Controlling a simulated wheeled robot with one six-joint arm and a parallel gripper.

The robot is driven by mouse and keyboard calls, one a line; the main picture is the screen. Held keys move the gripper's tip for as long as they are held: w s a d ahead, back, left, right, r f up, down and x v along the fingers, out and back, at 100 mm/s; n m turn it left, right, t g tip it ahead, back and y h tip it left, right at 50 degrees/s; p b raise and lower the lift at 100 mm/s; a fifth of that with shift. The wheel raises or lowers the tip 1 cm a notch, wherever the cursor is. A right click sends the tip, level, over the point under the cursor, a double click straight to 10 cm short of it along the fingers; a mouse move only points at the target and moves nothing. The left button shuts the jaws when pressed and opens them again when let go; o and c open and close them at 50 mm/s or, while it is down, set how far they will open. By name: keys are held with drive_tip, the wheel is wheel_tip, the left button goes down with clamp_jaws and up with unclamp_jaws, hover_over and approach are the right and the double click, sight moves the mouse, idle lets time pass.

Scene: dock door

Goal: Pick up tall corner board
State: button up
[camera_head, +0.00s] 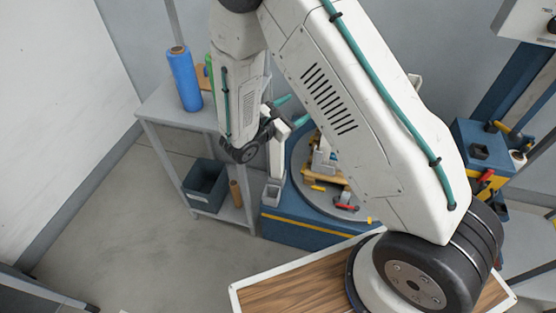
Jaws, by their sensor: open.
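I cannot clearly make out the tall corner board. A pale upright strip (278,165) stands below my gripper, with a grey block (272,192) at its foot beside the blue machine base; it may be the board, but I cannot be sure. My gripper (293,110) is open, its two teal fingertips apart and reaching right over the near left edge of the turntable. My wrist hides part of this area. I cannot tell whether the fingers are around the strip or short of it.
A grey shelf (160,108) at left holds a blue roll (185,78) and a narrow green item (209,68). Below are a dark bin (205,184) and a brown cylinder (235,193). The turntable (300,160) carries a small loaded pallet (324,177). Floor at left is clear.

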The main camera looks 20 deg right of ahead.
drive_tip(key=w+a+f+n+t+y, duration=0.1)
drive_tip(key=a+f+n+t+y, duration=0.25)
drive_tip(key=f, duration=0.45)
drive_tip(key=a+f+n+t+y, duration=0.2)
drive_tip(key=a+f+n+t, duration=0.25)
drive_tip(key=f, duration=0.45)
drive_tip(key=w+d+n+g, duration=0.1)
drive_tip(key=w+d, duration=0.4)
drive_tip(key=w, duration=0.1)
drive_tip(key=shift+r, duration=0.2)
drive_tip(key=shift+c, duration=0.4)
drive_tip(key=c, duration=1.3)
drive_tip(key=shift+r, duration=0.1)
